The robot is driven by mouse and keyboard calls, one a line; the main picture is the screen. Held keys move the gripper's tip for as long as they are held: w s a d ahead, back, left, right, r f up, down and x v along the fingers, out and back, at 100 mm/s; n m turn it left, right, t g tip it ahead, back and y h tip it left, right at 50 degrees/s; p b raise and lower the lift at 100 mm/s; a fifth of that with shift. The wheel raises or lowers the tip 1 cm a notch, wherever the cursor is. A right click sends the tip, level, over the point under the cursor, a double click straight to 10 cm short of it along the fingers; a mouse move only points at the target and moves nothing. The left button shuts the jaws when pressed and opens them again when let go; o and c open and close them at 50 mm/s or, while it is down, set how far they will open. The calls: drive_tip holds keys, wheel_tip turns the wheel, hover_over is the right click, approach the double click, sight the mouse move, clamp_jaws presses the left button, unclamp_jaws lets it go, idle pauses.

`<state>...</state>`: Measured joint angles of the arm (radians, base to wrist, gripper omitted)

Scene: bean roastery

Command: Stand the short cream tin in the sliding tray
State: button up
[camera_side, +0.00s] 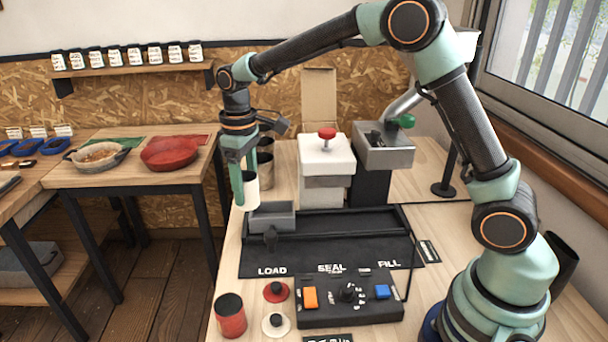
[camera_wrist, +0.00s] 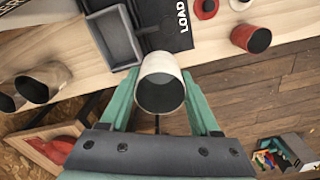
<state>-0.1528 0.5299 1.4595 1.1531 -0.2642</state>
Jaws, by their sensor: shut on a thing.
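My gripper (camera_side: 243,190) is shut on the short cream tin (camera_side: 252,188), an open, empty-looking cylinder. In the wrist view the cream tin (camera_wrist: 160,84) sits between the green fingers, its dark open mouth toward the camera. In the side view it appears upright, above the table's left edge, just behind and left of the sliding tray. The sliding tray (camera_side: 272,213) is a grey open box at the LOAD end of the black track. It looks empty in the wrist view (camera_wrist: 133,47), where it lies above and left of the tin, apart from it.
A red tin (camera_side: 231,318), a red lid (camera_side: 275,291) and a cream lid (camera_side: 276,323) are at the table's front left. A control box (camera_side: 350,306) stands before the track. Metallic tins (camera_side: 266,168) stand behind the tray. The white sealing machine (camera_side: 326,160) stands behind the track.

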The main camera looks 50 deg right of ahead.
sight(271, 203)
drive_tip(key=shift+w+d+f+m, duration=0.4)
drive_tip(key=shift+d+f+m, duration=0.45)
drive_tip(key=shift+d+f, duration=0.8)
drive_tip(key=shift+w+d+f+m, duration=0.4)
drive_tip(key=shift+d+f+m, duration=0.7)
drive_tip(key=shift+f, duration=0.8)
drive_tip(key=shift+w+d+f+m, duration=0.4)
drive_tip(key=shift+d+f+m, duration=0.25)
drive_tip(key=shift+d+f, duration=1.05)
drive_tip(key=shift+a+f, duration=0.1)
drive_tip(key=o, duration=1.4)
drive_tip(key=shift+c, duration=0.7)
wheel_tip(271, 203, up, 7)
